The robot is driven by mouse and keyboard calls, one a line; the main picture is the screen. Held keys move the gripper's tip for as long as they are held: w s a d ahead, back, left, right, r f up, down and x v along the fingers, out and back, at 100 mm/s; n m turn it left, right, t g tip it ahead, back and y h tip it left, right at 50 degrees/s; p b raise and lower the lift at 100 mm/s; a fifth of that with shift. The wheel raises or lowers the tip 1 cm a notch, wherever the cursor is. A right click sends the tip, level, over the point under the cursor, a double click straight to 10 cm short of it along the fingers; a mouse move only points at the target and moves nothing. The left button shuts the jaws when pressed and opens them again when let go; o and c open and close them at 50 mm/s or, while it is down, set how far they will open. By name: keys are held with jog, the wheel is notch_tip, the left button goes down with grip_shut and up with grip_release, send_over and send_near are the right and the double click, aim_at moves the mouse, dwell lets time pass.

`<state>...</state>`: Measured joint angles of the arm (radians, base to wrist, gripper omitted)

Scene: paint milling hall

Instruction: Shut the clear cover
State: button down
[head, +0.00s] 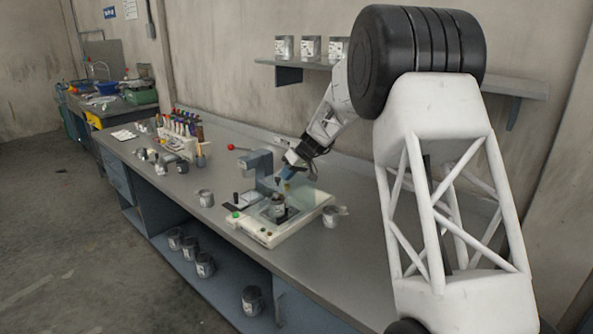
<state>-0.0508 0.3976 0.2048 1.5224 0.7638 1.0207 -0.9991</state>
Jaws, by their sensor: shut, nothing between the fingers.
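The clear cover (312,197) is a pale, greenish see-through panel on the right side of a small bench machine (268,238). It seems to stand raised, but its exact angle is hard to tell. The machine has a light base, a grey upright head and a green button at its front left. A small metal can (278,204) stands on the base beneath the head. My gripper (289,172) is shut and empty, just above and behind the cover's upper left edge. I cannot tell whether it touches the cover. The fingertips are small and partly lost against the machine.
A can (330,216) stands just right of the machine and another can (206,198) to its left. A rack of colourful bottles (181,140) and small pots fill the bench's left part. A wall shelf (300,63) with cans is behind my arm. The bench front is clear.

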aim_at(276, 179)
jog(key=shift+s+a, duration=1.85)
jog(key=shift+s, duration=0.05)
jog(key=shift+a, duration=0.1)
jog(key=d, duration=0.1)
jog(key=w+d, duration=0.1)
jog(key=d, duration=0.1)
jog(key=w+d, duration=0.1)
jog(key=shift+w+d+r, duration=0.15)
jog(key=shift+r, duration=0.1)
jog(key=w+v, duration=0.1)
jog(key=v, duration=0.8)
jog(key=shift+s+r, duration=0.2)
jog(key=shift+s, duration=0.3)
jog(key=shift+d, duration=0.1)
